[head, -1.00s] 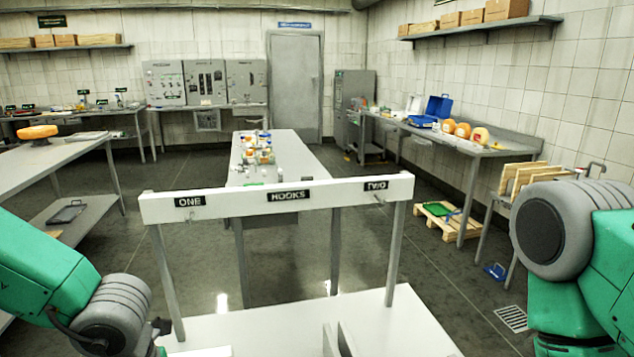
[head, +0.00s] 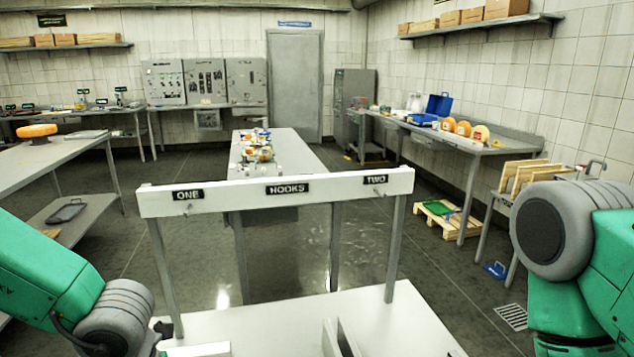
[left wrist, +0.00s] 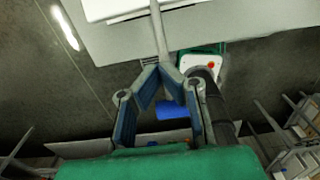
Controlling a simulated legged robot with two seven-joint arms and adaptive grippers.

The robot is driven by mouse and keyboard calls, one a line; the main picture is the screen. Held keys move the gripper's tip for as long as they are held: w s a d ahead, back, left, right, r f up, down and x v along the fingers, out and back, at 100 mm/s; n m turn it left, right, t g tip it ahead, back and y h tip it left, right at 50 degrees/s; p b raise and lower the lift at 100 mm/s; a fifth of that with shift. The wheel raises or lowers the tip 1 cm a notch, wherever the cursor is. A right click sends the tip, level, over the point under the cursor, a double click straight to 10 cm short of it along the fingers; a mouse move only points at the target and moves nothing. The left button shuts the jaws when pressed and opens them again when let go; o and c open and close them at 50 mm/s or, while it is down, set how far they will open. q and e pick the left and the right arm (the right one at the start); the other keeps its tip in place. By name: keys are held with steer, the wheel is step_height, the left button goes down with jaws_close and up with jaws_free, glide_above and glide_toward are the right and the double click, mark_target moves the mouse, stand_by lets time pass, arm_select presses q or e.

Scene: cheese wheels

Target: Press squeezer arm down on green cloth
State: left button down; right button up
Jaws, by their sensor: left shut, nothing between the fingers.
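In the left wrist view my left gripper (left wrist: 165,70) is shut and empty, its blue-padded fingers meeting near a grey post. A white piece with a red dot (left wrist: 210,66) lies on something green (left wrist: 205,49) just beyond the fingers; I cannot tell whether this is the green cloth. A blue piece (left wrist: 172,110) shows between the fingers. No squeezer arm can be made out. In the head view, only a dark bit of my left gripper shows at the lower left, beside the white stand. My right arm is at the right edge; its gripper is out of view.
A white stand with a crossbar (head: 330,188) labelled ONE, HOOKS and TWO is close in front. A narrow table (head: 290,148) with small items is behind it. Cheese wheels (head: 463,128) sit on the right bench. A wooden pallet (head: 460,226) lies on the floor.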

arm_select(q)
steer(key=shift+d+f, duration=0.4)
steer(key=shift+f+b, duration=0.25)
steer(key=shift+b, duration=0.15)
steer(key=shift+a+f+b, duration=0.3)
steer(key=shift+f+b, duration=0.1)
steer(key=shift+f, duration=0.3)
steer(key=shift+d+f+b, duration=0.25)
steer(key=shift+f+b, duration=0.15)
steer(key=shift+f, duration=0.15)
steer(key=shift+a+f+b, duration=0.1)
steer(key=shift+f+b, duration=0.25)
steer(key=shift+f, duration=0.3)
arm_select(e)
steer(key=f, duration=0.3)
steer(key=shift+d+f, duration=0.2)
steer(key=shift+d, duration=0.05)
arm_select(q)
steer(key=shift+f, duration=0.1)
arm_select(e)
steer(key=shift+r, duration=0.2)
arm_select(q)
steer(key=shift+p, duration=0.35)
arm_select(e)
steer(key=shift+r, duration=0.15)
